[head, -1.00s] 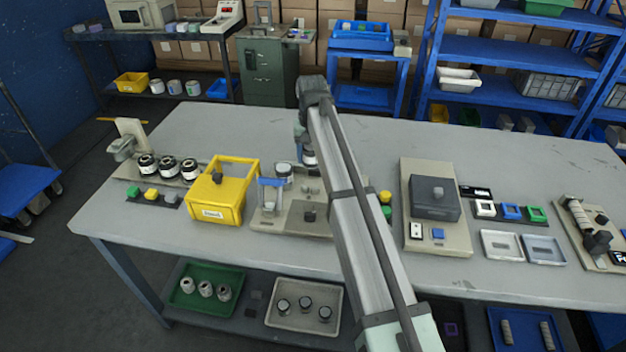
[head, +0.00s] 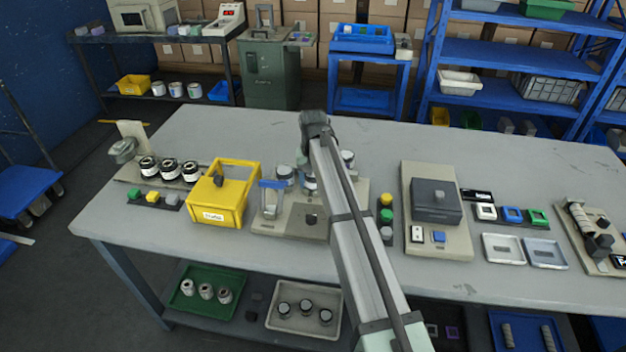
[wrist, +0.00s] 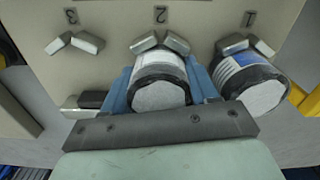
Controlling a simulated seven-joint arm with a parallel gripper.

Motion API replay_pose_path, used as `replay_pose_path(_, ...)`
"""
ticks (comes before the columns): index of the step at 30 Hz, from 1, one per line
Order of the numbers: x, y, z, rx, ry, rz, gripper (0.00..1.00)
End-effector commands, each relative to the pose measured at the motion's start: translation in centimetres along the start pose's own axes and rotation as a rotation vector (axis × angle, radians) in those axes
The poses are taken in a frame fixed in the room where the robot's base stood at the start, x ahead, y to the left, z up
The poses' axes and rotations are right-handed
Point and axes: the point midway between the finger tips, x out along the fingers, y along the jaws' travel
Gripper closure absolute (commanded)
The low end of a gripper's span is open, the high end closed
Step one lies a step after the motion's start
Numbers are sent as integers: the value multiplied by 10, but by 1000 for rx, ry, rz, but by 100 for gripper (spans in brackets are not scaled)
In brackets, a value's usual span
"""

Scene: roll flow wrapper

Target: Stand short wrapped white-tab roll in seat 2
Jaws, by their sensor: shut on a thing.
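The short wrapped roll (wrist: 160,75) is white with a dark band around its pale round end. In the wrist view it is between the two blue fingers of my gripper (wrist: 160,88), which is shut on it. It is upright or nearly so, against the V-shaped metal stops of seat 2 (wrist: 160,43). I cannot tell whether its base touches the plate, nor see its tab. In the head view my gripper (head: 302,162) is partly behind my arm, over the seat plate (head: 275,224), and the held roll (head: 310,184) shows just beside the arm.
A roll with a blue-and-white wrap (wrist: 247,82) stands at seat 1, close beside my right-hand finger. Seat 3 (wrist: 75,43) is empty. Another roll (head: 347,159) stands behind my arm to the right. A yellow bin (head: 215,205) is left of the plate.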

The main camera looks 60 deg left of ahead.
Motion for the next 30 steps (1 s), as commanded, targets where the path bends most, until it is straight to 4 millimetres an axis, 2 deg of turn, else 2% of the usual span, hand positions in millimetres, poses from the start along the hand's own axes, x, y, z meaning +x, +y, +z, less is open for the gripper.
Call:
replay_pose_path(4,3,0,0,0,0,0,76)
replay_pose_path(5,3,0,0,0,0,0,40)
replay_pose_path(12,3,0,0,0,0,0,17)
replay_pose_path(23,-3,0,0,0,0,0,16)
replay_pose_path(26,-14,0,-1,0,2,0,16)
replay_pose_path(30,-38,0,-1,0,2,0,16)
